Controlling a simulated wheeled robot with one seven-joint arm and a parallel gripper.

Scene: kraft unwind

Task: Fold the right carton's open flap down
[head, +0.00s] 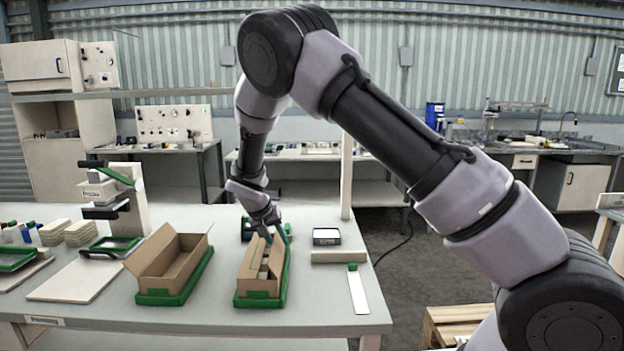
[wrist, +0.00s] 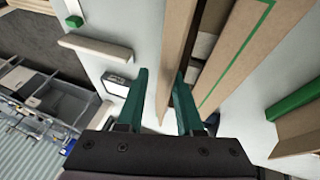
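The right carton (head: 248,264) is an open brown box in a green tray (head: 258,302) on the table, with pale blocks (head: 264,268) inside. In the wrist view its pale brown panel (wrist: 178,50) stands up along one long side; whether this is the open flap or a wall, I cannot tell. My gripper (head: 268,236) is over the far end of this carton. In the wrist view its two green fingers (wrist: 160,98) are apart, with the panel's end between or just beyond them. Contact is unclear.
A left carton (head: 172,264) stands open in its own green tray, a short gap away. A press (head: 115,200) stands at left.

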